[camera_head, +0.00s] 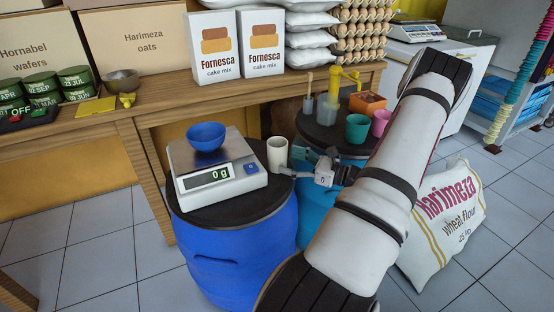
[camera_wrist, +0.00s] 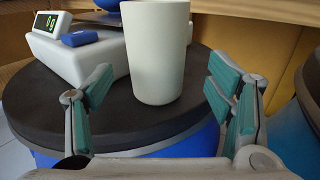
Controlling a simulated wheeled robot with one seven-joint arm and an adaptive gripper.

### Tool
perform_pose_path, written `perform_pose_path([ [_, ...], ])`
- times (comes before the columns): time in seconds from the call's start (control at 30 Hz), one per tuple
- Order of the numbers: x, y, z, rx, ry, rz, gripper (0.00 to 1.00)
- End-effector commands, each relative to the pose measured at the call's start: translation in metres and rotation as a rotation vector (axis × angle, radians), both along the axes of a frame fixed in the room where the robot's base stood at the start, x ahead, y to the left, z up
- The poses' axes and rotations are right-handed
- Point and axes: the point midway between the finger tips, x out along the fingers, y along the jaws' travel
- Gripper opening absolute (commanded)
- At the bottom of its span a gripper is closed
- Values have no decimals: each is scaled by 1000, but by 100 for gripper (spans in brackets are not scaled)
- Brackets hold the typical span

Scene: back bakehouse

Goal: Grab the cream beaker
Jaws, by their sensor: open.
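The cream beaker (camera_head: 277,156) stands upright near the right edge of the black top of a blue barrel, beside the scale, in the head view. In the wrist view the cream beaker (camera_wrist: 157,50) rises upright ahead of the fingers, a little left of the middle between them. My gripper (camera_head: 287,163) reaches in from the right at the beaker's side. In the wrist view my gripper (camera_wrist: 157,92) is open, one finger to each side of the beaker's front, with nothing held. Whether a finger touches the beaker cannot be told.
A scale (camera_head: 216,172) with a blue bowl (camera_head: 206,136) on it stands left of the beaker on the blue barrel (camera_head: 238,250). A flour sack (camera_head: 446,222) stands right.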

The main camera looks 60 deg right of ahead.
Motion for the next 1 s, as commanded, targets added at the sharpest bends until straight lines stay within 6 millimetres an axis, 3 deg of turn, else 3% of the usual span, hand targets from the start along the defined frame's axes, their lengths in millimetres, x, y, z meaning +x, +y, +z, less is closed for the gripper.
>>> perform_pose_path([
  [0.4, 47, 10, 3, 0, -1, 1, 74],
  [0.63, 50, 10, 5, 0, -1, 0, 74],
  [0.9, 50, 10, 4, 0, -1, 0, 16],
  [1.0, 50, 10, 4, 0, -1, 0, 16],
])
